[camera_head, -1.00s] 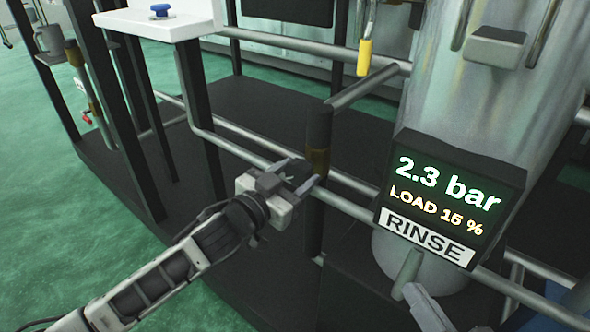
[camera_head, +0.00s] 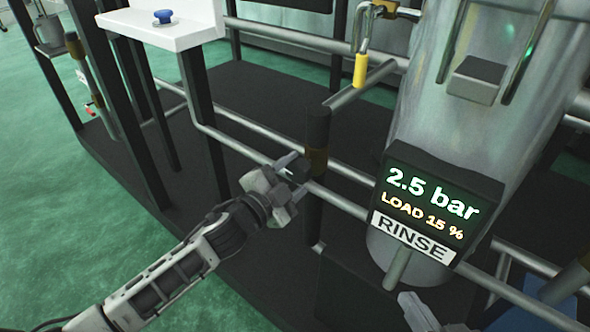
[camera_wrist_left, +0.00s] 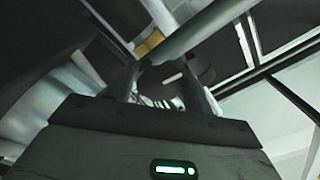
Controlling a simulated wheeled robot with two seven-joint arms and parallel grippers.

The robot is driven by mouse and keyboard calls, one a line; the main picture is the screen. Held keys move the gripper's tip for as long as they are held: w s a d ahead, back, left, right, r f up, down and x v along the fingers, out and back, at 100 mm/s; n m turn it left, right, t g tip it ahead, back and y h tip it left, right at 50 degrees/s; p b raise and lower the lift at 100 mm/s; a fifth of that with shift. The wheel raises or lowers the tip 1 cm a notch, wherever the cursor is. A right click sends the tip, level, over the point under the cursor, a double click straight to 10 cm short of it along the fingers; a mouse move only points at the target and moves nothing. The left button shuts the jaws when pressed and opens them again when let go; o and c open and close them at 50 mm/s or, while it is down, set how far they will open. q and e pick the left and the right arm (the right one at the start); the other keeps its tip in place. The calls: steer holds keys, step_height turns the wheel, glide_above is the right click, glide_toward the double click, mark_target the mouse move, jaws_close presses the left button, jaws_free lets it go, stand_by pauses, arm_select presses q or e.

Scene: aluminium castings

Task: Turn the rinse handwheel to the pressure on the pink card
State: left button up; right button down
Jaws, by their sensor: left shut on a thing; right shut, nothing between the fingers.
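The rinse display (camera_head: 431,208) is on the right in front of the large metal tank. It reads 2.5 bar and LOAD 15 %, above a RINSE label (camera_head: 412,236). My left gripper (camera_head: 293,180) is shut on a dark part, seemingly the rinse handwheel, beside the dark upright post with a brown band. The gripper mostly hides the wheel. The left wrist view shows the dark part (camera_wrist_left: 168,80) between the fingers. Part of my right gripper (camera_head: 424,312) shows at the bottom edge, below the display, apart from the wheel. I see no pink card.
Metal pipes (camera_head: 250,153) run across the dark skid behind my left gripper. A yellow-ended hook (camera_head: 361,70) hangs by the tank (camera_head: 430,110). A white stand (camera_head: 195,20) with a blue knob (camera_head: 163,16) is at the upper left. Green floor is open at the left.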

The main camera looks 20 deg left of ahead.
arm_select(q)
steer(key=shift+m, duration=0.3)
arm_select(e)
steer(key=shift+s, duration=0.1)
arm_select(q)
steer(key=o, duration=1)
steer(key=shift+s+a, duration=0.1)
steer(key=shift+s, duration=0.15)
steer(key=shift+p+v, duration=1.15)
steer(key=shift+v, duration=6.55)
arm_select(e)
steer(key=shift+w+d+f+g+h, duration=0.25)
steer(key=shift+d+f+g+h, duration=0.15)
steer(key=shift+f+g, duration=0.25)
steer(key=shift+s+a, duration=0.1)
